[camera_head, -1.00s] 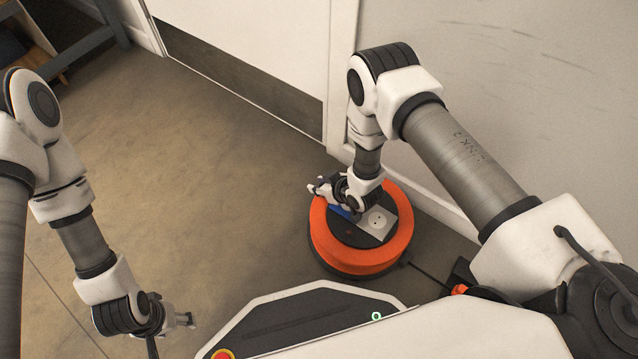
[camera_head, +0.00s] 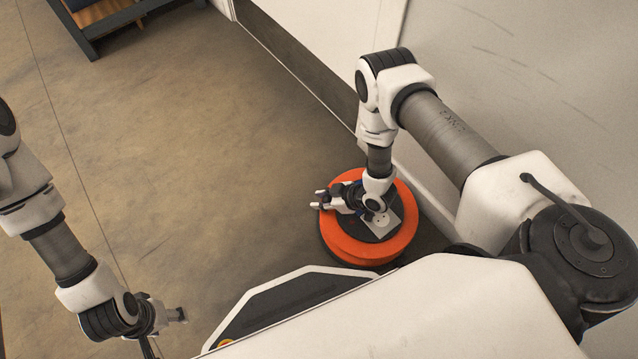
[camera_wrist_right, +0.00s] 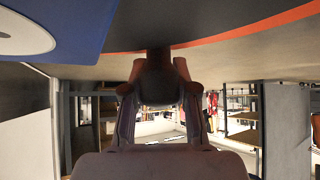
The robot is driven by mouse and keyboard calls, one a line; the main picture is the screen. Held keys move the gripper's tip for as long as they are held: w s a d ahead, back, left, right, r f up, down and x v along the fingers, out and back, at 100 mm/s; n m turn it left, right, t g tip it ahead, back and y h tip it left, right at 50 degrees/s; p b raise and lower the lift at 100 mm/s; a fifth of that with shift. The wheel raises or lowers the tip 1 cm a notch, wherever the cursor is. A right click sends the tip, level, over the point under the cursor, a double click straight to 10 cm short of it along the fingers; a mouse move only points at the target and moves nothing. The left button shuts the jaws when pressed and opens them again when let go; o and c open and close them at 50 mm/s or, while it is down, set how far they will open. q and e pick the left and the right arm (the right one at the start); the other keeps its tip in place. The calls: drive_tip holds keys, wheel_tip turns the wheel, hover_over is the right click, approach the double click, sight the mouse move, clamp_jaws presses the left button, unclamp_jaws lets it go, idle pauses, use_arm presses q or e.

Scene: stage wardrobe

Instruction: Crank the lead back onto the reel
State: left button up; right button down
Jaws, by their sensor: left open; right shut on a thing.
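The orange reel (camera_head: 365,248) lies flat on the floor beside the wall, with a dark top and a pale socket plate (camera_head: 384,224). My right gripper (camera_head: 323,199) is over the left part of its top. In the right wrist view the right gripper (camera_wrist_right: 155,75) is shut on a dark knob, likely the crank's (camera_wrist_right: 155,58), just below the reel's orange rim (camera_wrist_right: 245,28) in the picture. A blue panel (camera_wrist_right: 75,28) of the reel shows there too. My left gripper (camera_head: 180,315) is open and empty, low over bare floor at the left. The lead is not visible now.
The wall and a white door with a dark kick plate (camera_head: 300,70) run close behind the reel. A dark-framed wooden bench or shelf (camera_head: 110,20) stands at the top left. The floor left of the reel is clear.

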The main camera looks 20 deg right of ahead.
sight(331, 239)
drive_tip(key=s+n+g, duration=0.1)
drive_tip(key=s+n, duration=0.1)
drive_tip(key=s+a+n+g+y, duration=0.1)
drive_tip(key=s+n+g, duration=0.1)
drive_tip(key=s, duration=0.1)
drive_tip(key=s+a+n+g+y+p, duration=0.1)
drive_tip(key=s+n, duration=0.2)
drive_tip(key=shift+s+g, duration=0.1)
drive_tip(key=shift+g, duration=0.3)
drive_tip(key=shift+s+d+n+g+y, duration=0.1)
drive_tip(key=shift+s+n+g+y, duration=0.2)
drive_tip(key=shift+s+n+g, duration=0.8)
drive_tip(key=shift+s, duration=0.25)
drive_tip(key=c, duration=0.9)
unclamp_jaws()
drive_tip(key=shift+t, duration=0.3)
drive_tip(key=v, duration=1.2)
drive_tip(key=shift+w, duration=0.15)
